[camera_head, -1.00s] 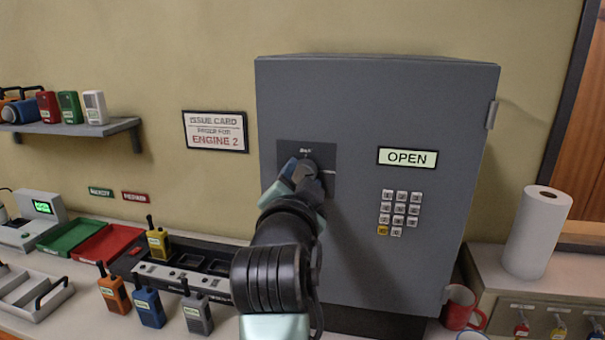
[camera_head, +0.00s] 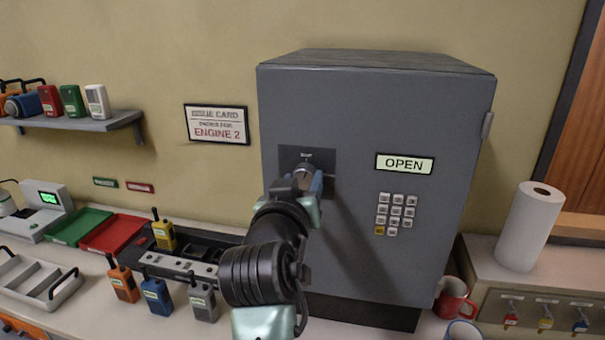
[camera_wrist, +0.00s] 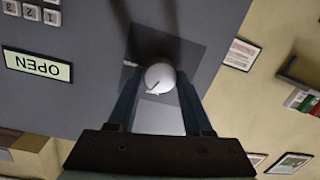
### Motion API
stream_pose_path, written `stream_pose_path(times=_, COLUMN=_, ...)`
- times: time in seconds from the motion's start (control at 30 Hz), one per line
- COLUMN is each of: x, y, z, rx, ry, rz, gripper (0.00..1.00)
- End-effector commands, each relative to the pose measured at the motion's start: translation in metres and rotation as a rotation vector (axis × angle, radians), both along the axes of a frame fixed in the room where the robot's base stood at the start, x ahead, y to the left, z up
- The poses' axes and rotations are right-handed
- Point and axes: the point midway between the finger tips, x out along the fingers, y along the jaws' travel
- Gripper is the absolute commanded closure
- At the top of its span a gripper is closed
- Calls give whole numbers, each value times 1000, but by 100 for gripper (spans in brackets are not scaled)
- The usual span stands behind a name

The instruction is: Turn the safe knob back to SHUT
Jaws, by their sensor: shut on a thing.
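The grey safe (camera_head: 400,110) stands on the counter with its door flush. Its display (camera_head: 404,163) reads OPEN, and it shows upside down in the wrist view (camera_wrist: 37,65). The round knob sits on a dark square plate (camera_head: 323,158); in the wrist view it is a pale disc with a dark line (camera_wrist: 159,77). My gripper (camera_head: 308,181) is shut on the knob, with one finger on each side of it in the wrist view (camera_wrist: 158,90). In the head view my gripper hides much of the knob. The plate's small markings are too blurred to read.
A keypad (camera_head: 396,214) is on the safe door, right of my arm. Radios (camera_head: 156,296) and a charging rack (camera_head: 180,268) stand left on the counter. A red mug (camera_head: 455,299) and a paper roll (camera_head: 530,227) stand right of the safe.

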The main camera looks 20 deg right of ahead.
Motion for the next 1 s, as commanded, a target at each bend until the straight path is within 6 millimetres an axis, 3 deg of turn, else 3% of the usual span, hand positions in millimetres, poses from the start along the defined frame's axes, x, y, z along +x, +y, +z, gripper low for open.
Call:
stream_pose_path(times=0.5, x=1, y=1, z=1, rx=-278, ry=188, rz=0, gripper=100)
stream_pose_path(times=1.0, x=1, y=1, z=0, rx=-330, ry=222, rz=1, gripper=100)
